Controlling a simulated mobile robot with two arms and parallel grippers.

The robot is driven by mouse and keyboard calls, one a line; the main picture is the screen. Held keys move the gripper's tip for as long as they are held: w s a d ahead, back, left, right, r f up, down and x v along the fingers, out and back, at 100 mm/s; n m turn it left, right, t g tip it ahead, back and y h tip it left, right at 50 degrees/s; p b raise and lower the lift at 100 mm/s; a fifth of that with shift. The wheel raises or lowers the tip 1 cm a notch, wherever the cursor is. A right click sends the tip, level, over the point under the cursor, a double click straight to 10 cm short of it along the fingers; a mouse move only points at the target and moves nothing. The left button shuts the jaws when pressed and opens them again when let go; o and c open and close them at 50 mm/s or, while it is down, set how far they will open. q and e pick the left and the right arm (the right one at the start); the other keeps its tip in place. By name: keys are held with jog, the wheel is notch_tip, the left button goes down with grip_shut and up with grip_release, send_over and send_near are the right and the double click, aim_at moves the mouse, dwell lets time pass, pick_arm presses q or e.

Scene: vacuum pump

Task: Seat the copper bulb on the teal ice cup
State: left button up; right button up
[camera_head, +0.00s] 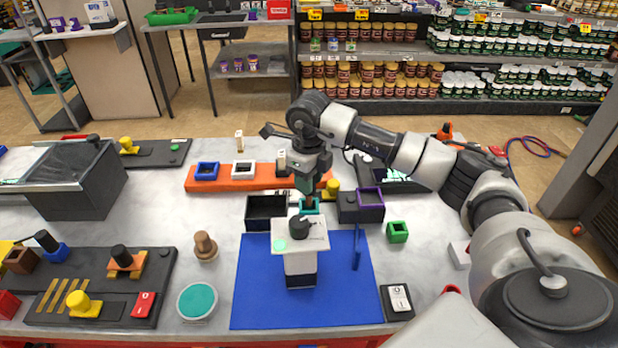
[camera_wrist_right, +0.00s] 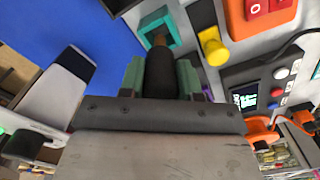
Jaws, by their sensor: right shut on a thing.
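My right gripper (camera_head: 309,191) is shut on the copper bulb, pointing down over the teal ice cup. In the wrist view the gripper (camera_wrist_right: 160,72) has its teal pads on both sides of a dark cylinder, the copper bulb's body (camera_wrist_right: 160,70). Its copper tip (camera_wrist_right: 158,40) shows at the opening of the square teal ice cup (camera_wrist_right: 146,24). In the head view the cup (camera_head: 319,208) is partly hidden behind the white pump. The tip lines up with the opening; I cannot tell how deep it sits. My left gripper is out of view.
A white pump (camera_head: 300,262) with a black knob stands on the blue mat (camera_head: 255,300), close in front of the cup. A black open box (camera_head: 259,226) and a purple-rimmed box (camera_head: 368,214) flank the cup. A green square cup (camera_head: 397,232) stands right. An orange strip (camera_head: 225,183) lies behind.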

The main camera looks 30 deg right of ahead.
jog(key=shift+f+b, duration=1.5)
jog(key=shift+f, duration=0.5)
dwell(0.7)
jog(key=o, duration=1)
jog(key=shift+r+p, duration=3)
jog(key=shift+r, duration=1.55)
